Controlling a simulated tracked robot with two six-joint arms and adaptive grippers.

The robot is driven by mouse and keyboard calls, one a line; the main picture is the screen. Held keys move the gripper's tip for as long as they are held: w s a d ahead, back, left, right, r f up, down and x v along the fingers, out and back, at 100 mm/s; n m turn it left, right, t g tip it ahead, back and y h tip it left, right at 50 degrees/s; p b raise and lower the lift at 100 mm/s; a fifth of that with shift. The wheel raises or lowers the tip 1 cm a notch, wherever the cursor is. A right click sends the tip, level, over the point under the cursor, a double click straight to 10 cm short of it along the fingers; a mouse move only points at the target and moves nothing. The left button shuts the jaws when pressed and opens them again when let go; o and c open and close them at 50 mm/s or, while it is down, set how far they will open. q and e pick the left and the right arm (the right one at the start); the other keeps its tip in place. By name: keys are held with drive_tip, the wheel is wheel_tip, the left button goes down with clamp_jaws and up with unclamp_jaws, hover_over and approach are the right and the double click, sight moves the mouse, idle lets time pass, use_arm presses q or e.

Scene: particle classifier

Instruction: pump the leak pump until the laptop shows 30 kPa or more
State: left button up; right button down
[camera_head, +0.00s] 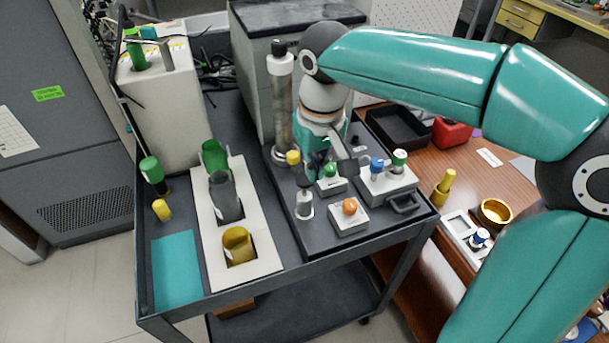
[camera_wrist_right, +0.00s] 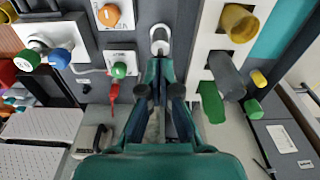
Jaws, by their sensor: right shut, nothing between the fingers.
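No laptop screen shows in either view. I cannot tell for sure which fitting is the leak pump. A small upright silver-and-white cylinder (camera_head: 304,207) stands on the dark tray, left of the orange-knob box (camera_head: 349,217); it shows in the wrist view too (camera_wrist_right: 160,39). A green-knob box (camera_head: 331,182) is just behind the orange one. My right gripper (camera_head: 326,169) points down over the tray, behind the small cylinder. In the right wrist view its fingers (camera_wrist_right: 160,90) are shut and empty, with the cylinder just beyond them. My left gripper is out of view.
A box with blue and green knobs (camera_head: 387,183) is at the right. A tall column (camera_head: 281,110) stands behind. A white rack (camera_head: 256,269) with green, grey and yellow cups is at the left. The teal mat (camera_head: 176,272) is bare. A wooden table (camera_head: 441,266) adjoins at right.

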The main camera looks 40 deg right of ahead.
drive_tip(key=r, duration=0.5)
drive_tip(key=shift+s+r, duration=0.3)
drive_tip(key=shift+r, duration=0.1)
idle(1.1)
drive_tip(key=w+f+p, duration=0.1)
drive_tip(key=p, duration=0.3)
drive_tip(key=w+f+t+p, duration=0.1)
drive_tip(key=p, duration=0.4)
drive_tip(key=shift+d+f+t+p, duration=0.15)
drive_tip(key=shift+f+t+p, duration=0.15)
drive_tip(key=shift+f, duration=0.1)
drive_tip(key=shift+f, duration=0.15)
